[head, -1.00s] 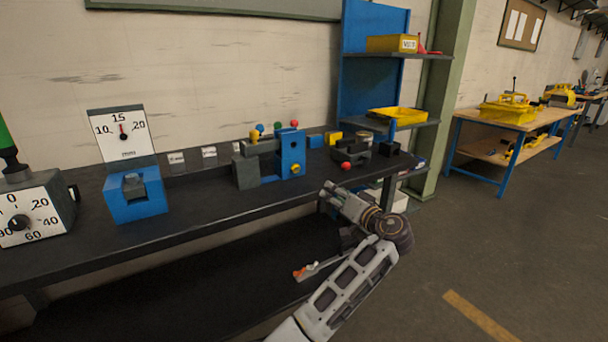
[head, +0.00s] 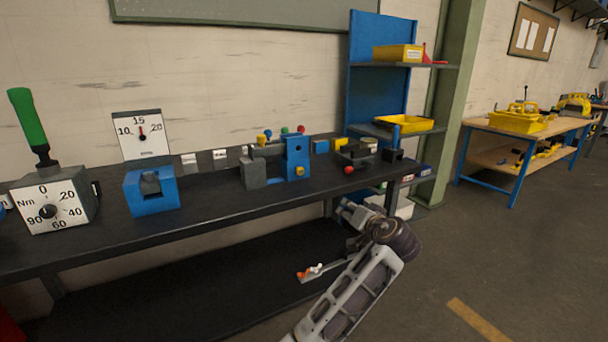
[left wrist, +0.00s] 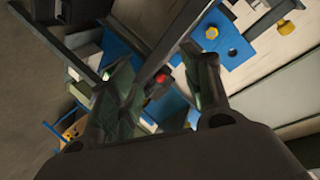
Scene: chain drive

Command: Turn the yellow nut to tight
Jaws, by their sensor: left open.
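The yellow nut (head: 299,171) sits low on the front face of the upright blue block (head: 298,150), which stands on the black bench. The nut also shows in the left wrist view (left wrist: 212,32), on the blue plate beside a dark round hole. Its tightness cannot be told. My left gripper (head: 347,208) is right of and below the nut, near the bench's front edge, clear of it. In the left wrist view its two fingers (left wrist: 162,82) are spread, with a red knob (left wrist: 160,78) seen beyond the gap. My right gripper is not in view.
A grey block (head: 254,170) stands left of the blue block. A red ball (head: 348,170) and dark fixtures lie to the right. A blue gauge stand (head: 152,196) and a dial box (head: 48,205) stand left. Bare bench top (head: 215,200) lies between. A blue shelf rack (head: 378,70) rises behind.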

